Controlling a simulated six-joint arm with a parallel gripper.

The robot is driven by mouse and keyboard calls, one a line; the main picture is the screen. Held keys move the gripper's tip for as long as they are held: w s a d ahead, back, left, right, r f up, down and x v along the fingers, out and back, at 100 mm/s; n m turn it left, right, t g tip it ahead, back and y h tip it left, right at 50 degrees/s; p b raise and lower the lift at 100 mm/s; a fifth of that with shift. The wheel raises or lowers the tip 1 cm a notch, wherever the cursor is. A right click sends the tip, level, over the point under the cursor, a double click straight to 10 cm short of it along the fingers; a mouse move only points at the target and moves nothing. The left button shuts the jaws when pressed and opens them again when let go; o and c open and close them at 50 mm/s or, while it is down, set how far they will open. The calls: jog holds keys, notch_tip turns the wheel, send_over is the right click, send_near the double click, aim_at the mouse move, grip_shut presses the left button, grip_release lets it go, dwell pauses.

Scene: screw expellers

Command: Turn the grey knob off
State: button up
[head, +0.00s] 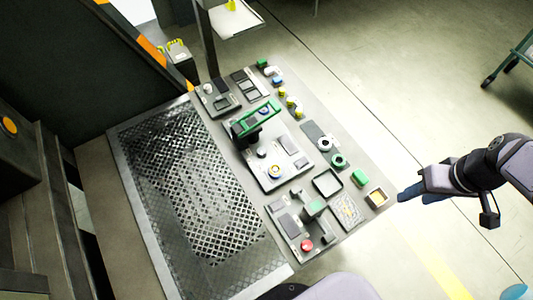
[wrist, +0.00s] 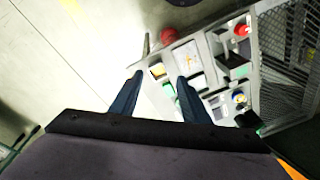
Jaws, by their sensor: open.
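My gripper (head: 407,194) is open and empty, off the right edge of the bench in the head view. In the wrist view its two dark blue fingers stand apart (wrist: 161,76), with the bench corner beyond them. Several small knobs and buttons sit on panels on the bench. A small pale grey round piece (head: 208,88) on the far-left panel may be the grey knob. Another greyish round piece (head: 262,152) sits on the middle panel. I cannot tell which is the grey knob or how it is turned. My gripper touches none of them.
A metal grating (head: 190,190) lies to the left. Open floor lies to the right.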

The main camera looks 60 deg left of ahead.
jog(key=s+a+f+n+b, duration=0.1)
jog(key=a+f+n, duration=0.15)
jog(key=a, duration=0.45)
jog(key=s+a+f+n+b, duration=0.1)
jog(key=a+f+n+b, duration=0.15)
jog(key=a, duration=0.45)
jog(key=n+g+y+b, duration=0.2)
jog(key=n+g+b, duration=0.15)
jog(key=n, duration=0.85)
send_near(262, 151)
jog(key=shift+t, duration=0.25)
jog(key=shift+s+p+x, duration=0.1)
jog(key=shift+p+x, duration=0.4)
jog(key=shift+x, duration=1.55)
jog(key=shift+s+p+x, duration=0.15)
jog(key=shift+p+x, duration=0.35)
jog(key=shift+x, duration=1.6)
jog(key=shift+r, duration=0.1)
jog(key=c, duration=1)
